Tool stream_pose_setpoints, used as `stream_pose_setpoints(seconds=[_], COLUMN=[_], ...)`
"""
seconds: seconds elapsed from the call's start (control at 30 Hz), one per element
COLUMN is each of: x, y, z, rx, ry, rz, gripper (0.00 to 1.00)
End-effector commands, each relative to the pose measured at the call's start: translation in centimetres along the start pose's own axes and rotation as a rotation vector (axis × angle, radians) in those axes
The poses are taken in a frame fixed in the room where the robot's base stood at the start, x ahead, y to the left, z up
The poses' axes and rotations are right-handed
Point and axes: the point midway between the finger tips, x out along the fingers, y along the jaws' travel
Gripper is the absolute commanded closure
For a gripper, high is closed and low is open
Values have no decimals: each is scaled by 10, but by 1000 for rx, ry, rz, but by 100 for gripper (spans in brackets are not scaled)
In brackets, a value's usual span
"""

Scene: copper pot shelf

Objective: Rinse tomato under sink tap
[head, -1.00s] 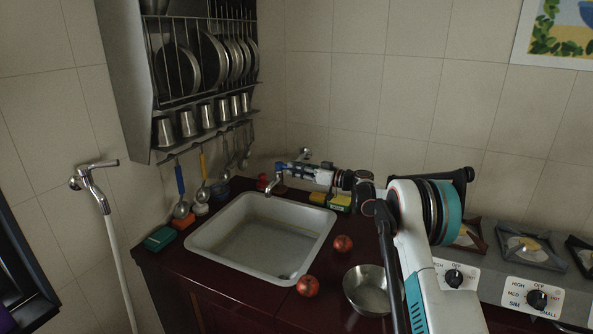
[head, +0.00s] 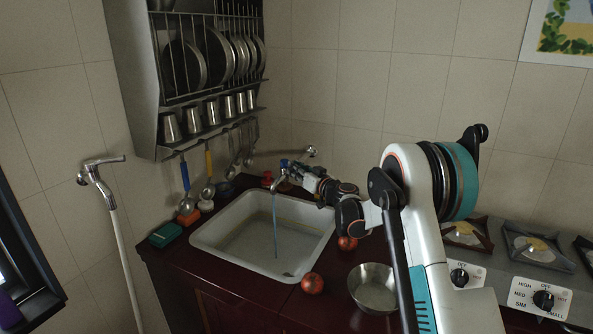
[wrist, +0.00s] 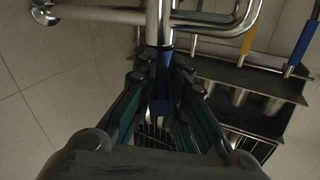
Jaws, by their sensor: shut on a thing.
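The sink tap (head: 309,153) is on the back wall; its chrome pipes also show in the wrist view (wrist: 158,20). My gripper (head: 295,172) is at the tap, and in the wrist view its fingers (wrist: 163,85) are closed around the tap's blue handle (wrist: 162,103). A thin stream of water (head: 275,225) falls from the spout into the white sink basin (head: 205,247). One red tomato (head: 312,283) lies on the dark counter at the sink's front right corner. A second tomato (head: 347,243) lies right of the sink, partly hidden by my arm.
A metal bowl (head: 373,288) stands on the counter right of the tomatoes, close to my arm. A steel dish rack (head: 205,80) with hanging utensils is above the sink's left. A stove (head: 540,250) is at the right. A teal box (head: 165,235) sits left of the sink.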

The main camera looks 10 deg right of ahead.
Motion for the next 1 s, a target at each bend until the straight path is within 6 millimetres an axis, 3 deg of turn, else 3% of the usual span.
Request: stream_pose_setpoints(seconds=[0.03,0.07,0.13,0.2,0.67,1.0], x=[-1,-1,-1,-1,-9,-72], y=[0,0,0,0,1,1], z=[3,3,3,3,1,1], rx=[-4,-4,-4,-4,-1,-2], ry=[-3,-3,-3,-3,-1,-1], rz=[-1,-2,-2,-2,-1,0], gripper=[100,83,68,65,65,65])
